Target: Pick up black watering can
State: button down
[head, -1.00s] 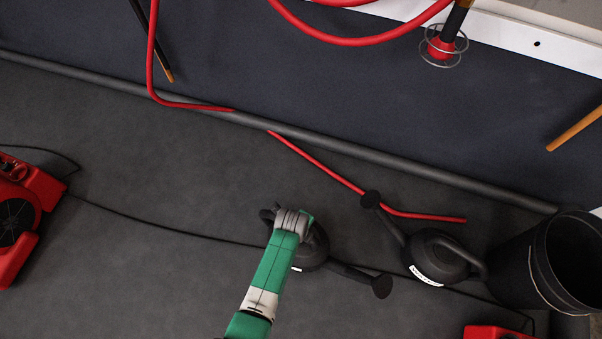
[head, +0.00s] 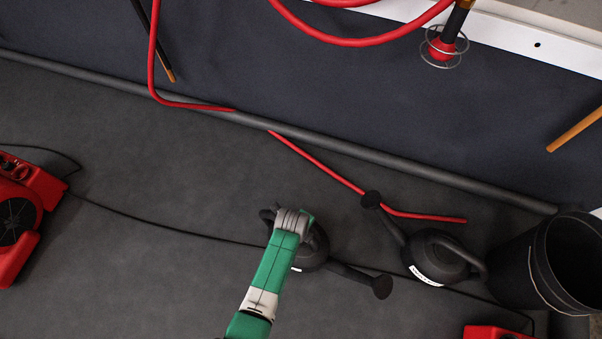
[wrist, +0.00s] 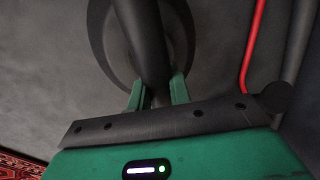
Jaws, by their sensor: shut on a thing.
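A black watering can (head: 314,252) stands on the dark floor, low in the middle of the head view, its spout reaching right to a round rose. My arm covers its left part. In the wrist view, the two green fingers of my gripper (wrist: 157,92) are shut on the can's dark handle (wrist: 147,45), one on each side, with the can's round body behind it. I cannot tell any gap between can and floor. A second black watering can (head: 436,258) with a white label stands to the right, apart from my gripper, its spout pointing up-left.
A black bucket (head: 508,272) stands at the far right. A red machine (head: 30,195) is at the left, another red thing (head: 495,333) at the bottom right. A red hose (head: 320,165) and a thin black cable (head: 150,221) cross the floor. A grey pipe (head: 350,153) runs along the wall.

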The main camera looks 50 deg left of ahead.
jog(key=shift+w+r+p, duration=0.1)
jog(key=shift+r+p, duration=0.9)
jog(key=shift+r, duration=0.9)
jog(key=shift+s, duration=0.2)
jog(key=s+d+r+p, duration=0.1)
jog(key=s+d+p, duration=0.4)
jog(key=s, duration=0.8)
jog(key=d, duration=0.3)
jog(key=shift+d+r+p, duration=0.2)
jog(key=shift+p, duration=0.1)
